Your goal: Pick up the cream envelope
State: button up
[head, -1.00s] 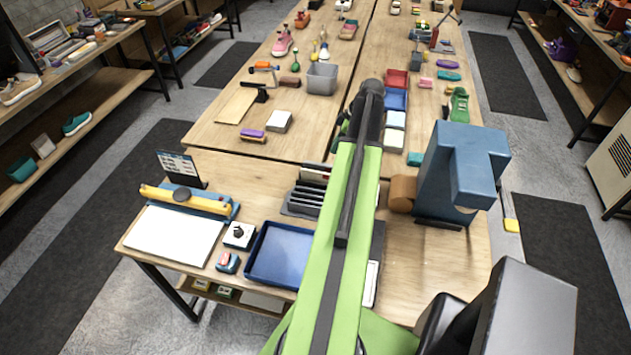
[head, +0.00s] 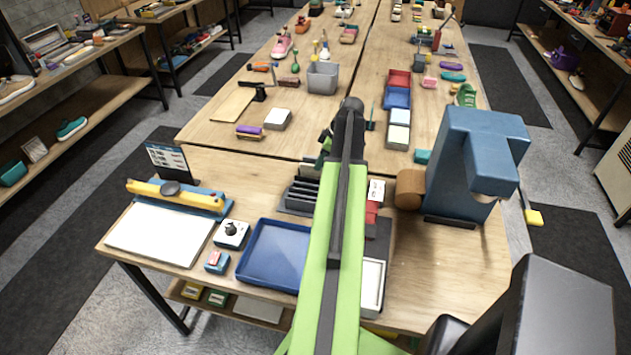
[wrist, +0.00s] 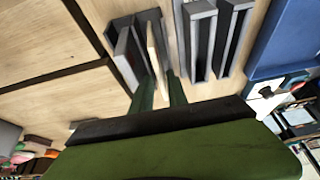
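The cream envelope (wrist: 154,48) stands on edge in a slot of the grey sorter (wrist: 122,22), beside a grey upright piece, in the wrist view. My gripper (wrist: 161,80) has its two dark green fingers apart, one on each side of the envelope's near end. I cannot tell whether either finger touches it. In the head view the sorter (head: 299,196) shows to the left of my green arm. The arm hides the envelope there, and most of the gripper.
A blue tray (head: 272,252) lies left of my arm, near a paper trimmer (head: 160,235). A large blue machine (head: 462,160) stands on the right. A grey bin (head: 322,78) and several small goods lie on the farther tables.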

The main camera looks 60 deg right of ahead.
aim_at(316, 175)
jog(key=b+x, duration=0.2)
jog(key=x, duration=0.1)
jog(key=shift+w+f, duration=0.1)
jog(key=shift+f, duration=0.2)
jog(key=shift+r, duration=0.15)
jog(key=shift+f, duration=0.25)
jog(key=shift+c, duration=0.5)
grip_shut()
